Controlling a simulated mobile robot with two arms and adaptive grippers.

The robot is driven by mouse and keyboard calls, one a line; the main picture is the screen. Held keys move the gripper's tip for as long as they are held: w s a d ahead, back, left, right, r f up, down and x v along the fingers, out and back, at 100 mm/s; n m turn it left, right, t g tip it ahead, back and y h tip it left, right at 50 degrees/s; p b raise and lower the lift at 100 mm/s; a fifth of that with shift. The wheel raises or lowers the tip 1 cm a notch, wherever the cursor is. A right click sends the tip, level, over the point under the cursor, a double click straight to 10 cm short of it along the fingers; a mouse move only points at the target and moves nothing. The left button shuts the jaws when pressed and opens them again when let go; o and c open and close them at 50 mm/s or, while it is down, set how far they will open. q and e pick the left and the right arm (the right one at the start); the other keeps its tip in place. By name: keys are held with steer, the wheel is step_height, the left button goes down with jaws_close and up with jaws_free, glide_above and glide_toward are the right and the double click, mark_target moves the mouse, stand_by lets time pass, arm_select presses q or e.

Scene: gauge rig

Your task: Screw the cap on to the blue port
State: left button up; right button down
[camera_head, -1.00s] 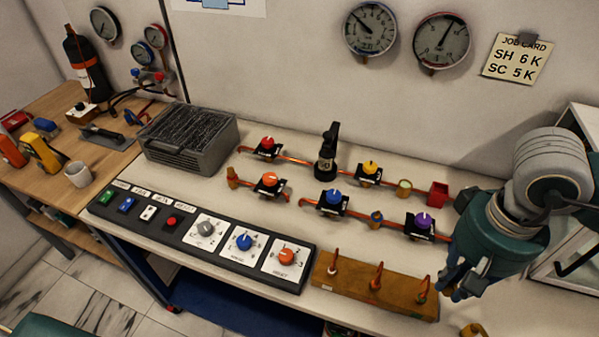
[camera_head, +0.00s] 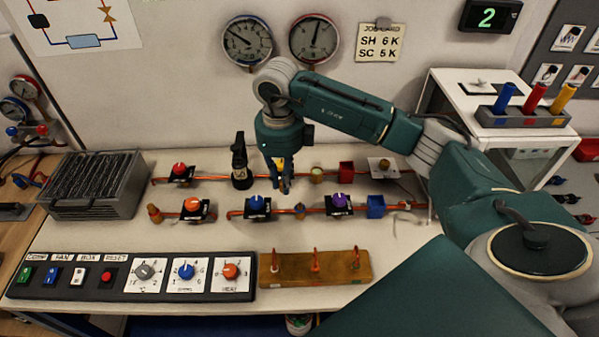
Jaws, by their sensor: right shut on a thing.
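My right gripper (camera_head: 284,190) hangs fingers down over the pipes, in front of the yellow valve (camera_head: 284,163) and just right of the blue-knobbed valve (camera_head: 257,204). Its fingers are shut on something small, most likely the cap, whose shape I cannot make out. A small fitting (camera_head: 300,212) stands on the lower pipe, slightly right of and nearer than the fingertips. I cannot tell which of these two is the blue port. My left gripper is not in view.
A purple-knobbed valve (camera_head: 338,203), a red block (camera_head: 346,172) and a black upright device (camera_head: 241,162) stand near the gripper. A wooden block (camera_head: 315,268) with hooks and a control panel (camera_head: 130,278) lie along the front.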

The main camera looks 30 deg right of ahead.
mark_target(300, 203)
steer(key=d+f+m, duration=0.1)
steer(key=m, duration=0.2)
steer(key=d+f+m, duration=0.1)
steer(key=d+m, duration=0.1)
steer(key=m, duration=0.1)
steer(key=d+f+m+p, duration=0.1)
steer(key=d+m, duration=0.1)
steer(key=shift+s+m, duration=0.1)
steer(key=shift+m, duration=0.3)
arm_select(q)
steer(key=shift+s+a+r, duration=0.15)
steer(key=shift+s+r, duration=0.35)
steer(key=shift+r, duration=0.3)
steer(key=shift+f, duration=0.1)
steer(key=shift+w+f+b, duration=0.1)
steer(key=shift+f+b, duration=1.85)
steer(key=shift+b, duration=0.05)
arm_select(e)
steer(key=shift+f, duration=2.6)
arm_select(q)
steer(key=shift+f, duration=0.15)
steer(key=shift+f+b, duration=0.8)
steer(key=shift+b, duration=0.2)
arm_select(e)
steer(key=shift+f, duration=1.15)
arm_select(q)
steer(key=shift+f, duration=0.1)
arm_select(e)
steer(key=shift+f, duration=0.1)
